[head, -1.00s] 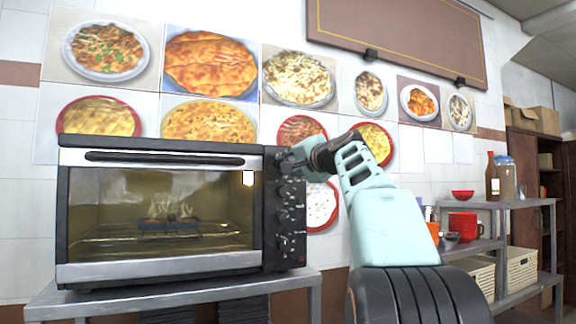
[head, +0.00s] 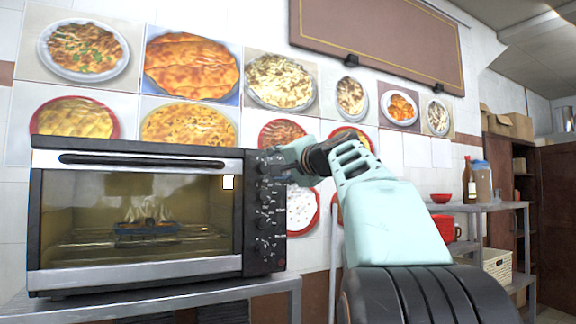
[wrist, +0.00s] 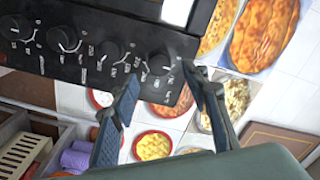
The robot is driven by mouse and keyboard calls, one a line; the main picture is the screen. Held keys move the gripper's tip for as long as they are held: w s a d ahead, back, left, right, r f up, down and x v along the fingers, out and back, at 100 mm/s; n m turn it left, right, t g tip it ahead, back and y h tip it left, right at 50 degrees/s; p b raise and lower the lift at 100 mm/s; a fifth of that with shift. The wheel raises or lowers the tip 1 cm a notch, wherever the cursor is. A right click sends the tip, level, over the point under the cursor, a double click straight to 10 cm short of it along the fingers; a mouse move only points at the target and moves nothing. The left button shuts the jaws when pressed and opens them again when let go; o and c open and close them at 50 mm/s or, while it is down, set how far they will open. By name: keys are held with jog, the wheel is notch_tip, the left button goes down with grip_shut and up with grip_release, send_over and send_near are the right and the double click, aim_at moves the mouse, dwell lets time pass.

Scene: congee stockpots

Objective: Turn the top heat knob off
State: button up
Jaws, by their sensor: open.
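The black toaster oven (head: 140,155) stands on a metal table at the left in the head view, with a column of knobs on its right-hand panel. The wrist view shows the panel turned sideways, with the top knob (wrist: 160,62) at the right end of the row. My gripper (head: 276,165) is at the upper part of the panel and hides the top knob in the head view. In the wrist view my gripper (wrist: 165,85) is open, its two fingers to either side of the top knob. Whether they touch it I cannot tell.
Flames rise from a blue tray (head: 145,228) inside the oven, behind its glass. Food posters (head: 190,66) cover the wall behind. A metal shelf (head: 495,207) with bottles and red bowls stands at the right. The oven's table (head: 190,297) has a bare front edge.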

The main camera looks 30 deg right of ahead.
jog(key=s, duration=0.7)
jog(key=shift+s+d, duration=0.15)
jog(key=shift+s, duration=0.2)
